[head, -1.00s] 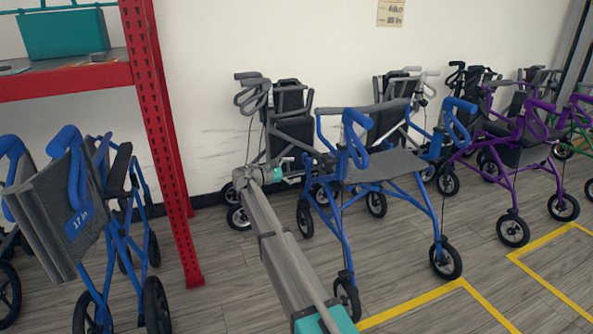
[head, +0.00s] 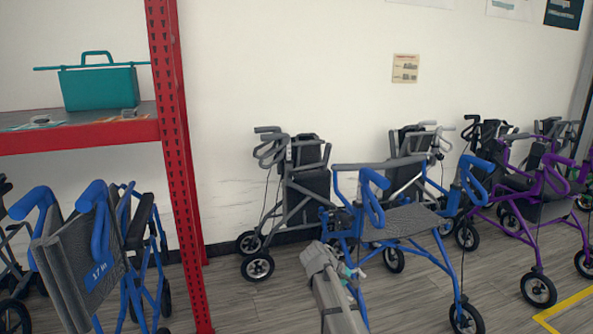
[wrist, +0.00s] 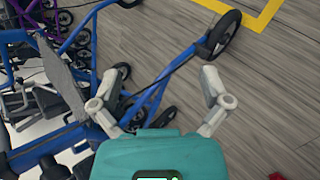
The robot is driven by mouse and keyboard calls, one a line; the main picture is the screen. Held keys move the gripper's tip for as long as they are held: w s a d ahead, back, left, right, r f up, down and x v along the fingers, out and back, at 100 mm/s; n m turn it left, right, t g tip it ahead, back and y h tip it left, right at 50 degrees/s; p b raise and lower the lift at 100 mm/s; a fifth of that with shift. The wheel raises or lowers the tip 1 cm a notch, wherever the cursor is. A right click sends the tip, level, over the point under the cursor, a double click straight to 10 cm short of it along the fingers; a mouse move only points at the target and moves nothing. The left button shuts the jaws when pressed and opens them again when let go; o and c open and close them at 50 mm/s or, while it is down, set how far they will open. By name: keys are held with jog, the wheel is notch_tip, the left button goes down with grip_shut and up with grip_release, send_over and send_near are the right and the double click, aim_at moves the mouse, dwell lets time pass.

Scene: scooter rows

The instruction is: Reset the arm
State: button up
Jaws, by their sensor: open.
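My arm shows in the head view as a grey link at the bottom middle, in front of the blue rollator (head: 408,222). My gripper (wrist: 162,98) shows in the wrist view with its two grey fingers spread apart and nothing between them. A blue frame leg and a black wheel (wrist: 226,36) of a rollator lie beyond the fingers, apart from them as far as I can tell. In the head view the fingertips are mostly hidden behind my arm link.
A folded blue rollator (head: 95,255) stands at the left by a red shelf (head: 182,165) with a teal bag (head: 100,88) on it. A grey rollator (head: 300,190) stands by the wall. A purple rollator (head: 537,205) is at the right. Yellow lines (head: 565,308) mark the floor.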

jog(key=s+a+f+m+g+y+p, duration=0.2)
jog(key=s+m+y, duration=0.55)
jog(key=s, duration=1.35)
notch_tip(320, 180, up, 38)
jog(key=y+p, duration=0.1)
jog(key=p, duration=3.8)
jog(key=shift+s+d+t, duration=0.15)
jog(key=shift+d+t, duration=0.15)
